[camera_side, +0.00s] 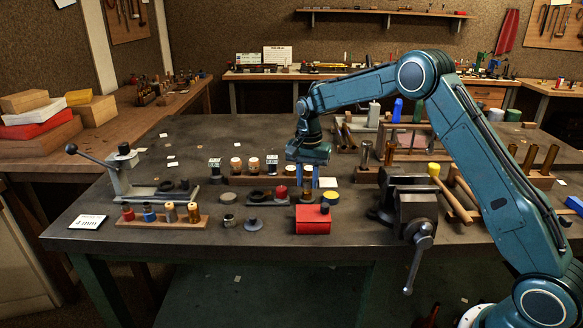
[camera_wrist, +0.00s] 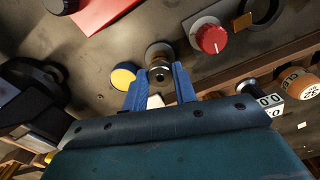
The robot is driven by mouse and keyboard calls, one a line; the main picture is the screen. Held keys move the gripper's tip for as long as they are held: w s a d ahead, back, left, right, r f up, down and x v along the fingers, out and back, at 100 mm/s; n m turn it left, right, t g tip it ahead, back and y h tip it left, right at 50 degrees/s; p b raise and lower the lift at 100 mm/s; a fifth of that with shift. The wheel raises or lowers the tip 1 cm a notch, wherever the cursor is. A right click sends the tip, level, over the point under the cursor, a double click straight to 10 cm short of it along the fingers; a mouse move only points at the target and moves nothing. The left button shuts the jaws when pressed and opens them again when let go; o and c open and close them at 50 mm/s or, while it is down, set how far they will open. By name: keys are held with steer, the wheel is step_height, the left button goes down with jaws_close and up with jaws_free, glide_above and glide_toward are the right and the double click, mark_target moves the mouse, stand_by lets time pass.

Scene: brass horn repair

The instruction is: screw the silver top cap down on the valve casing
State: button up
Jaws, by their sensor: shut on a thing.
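My gripper (camera_side: 309,184) points straight down over the middle of the bench, and its two blue fingers also show in the wrist view (camera_wrist: 160,84). The fingers are shut on a small round metal piece with a dark centre, which I take for the silver top cap (camera_wrist: 160,72). A brass-coloured cylinder, apparently the valve casing (camera_side: 307,194), stands upright directly below the fingers; its rim also shows beyond the cap in the wrist view (camera_wrist: 158,50). The cap looks in line with the casing. I cannot tell whether their threads touch.
A red block (camera_side: 312,220) stands in front, and a yellow-topped tin (camera_side: 331,198) sits close at the right. A red knob (camera_side: 281,192) on a grey base is at the left. A vise (camera_side: 415,207) stands further right. Racks with jars and spools stand to the left.

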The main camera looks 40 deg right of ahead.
steer(key=shift+m, duration=1.8)
steer(key=shift+m, duration=1.8)
steer(key=o, duration=1.2)
steer(key=shift+o, duration=0.2)
steer(key=shift+n, duration=2.1)
